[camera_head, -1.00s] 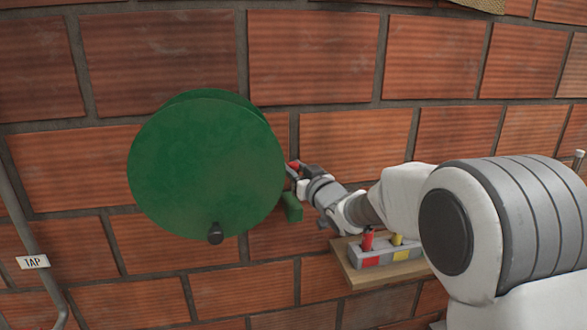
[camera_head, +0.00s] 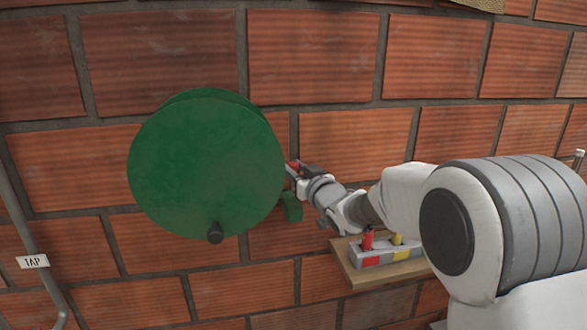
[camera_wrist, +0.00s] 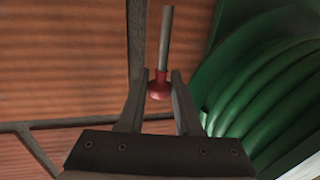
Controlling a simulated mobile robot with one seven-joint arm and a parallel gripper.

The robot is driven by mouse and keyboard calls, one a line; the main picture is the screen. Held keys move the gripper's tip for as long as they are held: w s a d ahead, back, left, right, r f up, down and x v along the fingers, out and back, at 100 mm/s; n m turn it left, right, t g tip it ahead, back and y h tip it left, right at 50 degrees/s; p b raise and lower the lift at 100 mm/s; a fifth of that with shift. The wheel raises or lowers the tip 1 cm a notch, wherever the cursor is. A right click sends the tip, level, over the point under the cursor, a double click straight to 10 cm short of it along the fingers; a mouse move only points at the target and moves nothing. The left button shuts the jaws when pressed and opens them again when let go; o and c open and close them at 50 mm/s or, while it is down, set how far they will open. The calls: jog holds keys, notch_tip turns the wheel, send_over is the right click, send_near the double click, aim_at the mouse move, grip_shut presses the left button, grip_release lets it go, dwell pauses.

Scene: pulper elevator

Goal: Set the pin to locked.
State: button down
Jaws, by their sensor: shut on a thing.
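The pin shows in the wrist view as a red knob (camera_wrist: 159,86) with a grey metal rod (camera_wrist: 166,38) running up from it. My gripper (camera_wrist: 160,80) has its two fingers on either side of the red knob and is shut on it. In the head view my gripper (camera_head: 295,172) is at the right edge of a green wheel-shaped drum (camera_head: 205,165), with a bit of red (camera_head: 292,166) showing at its tip. A small green block (camera_head: 292,207) is just below it. The rod is hidden in the head view.
A wooden shelf (camera_head: 360,279) at lower right carries a grey box with a red lever (camera_head: 367,241) and a yellow one (camera_head: 397,240). A pipe with a TAP label (camera_head: 33,262) runs at far left. Brick wall lies behind.

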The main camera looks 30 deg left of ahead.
jog(key=shift+f+b, duration=1.5)
jog(key=shift+b, duration=0.1)
jog(key=c, duration=0.6)
grip_release()
jog(key=b+v, duration=0.2)
jog(key=v, duration=1.5)
jog(key=shift+s+d+b, duration=0.15)
jog(key=shift+d+b, duration=0.05)
jog(key=shift+b, duration=0.2)
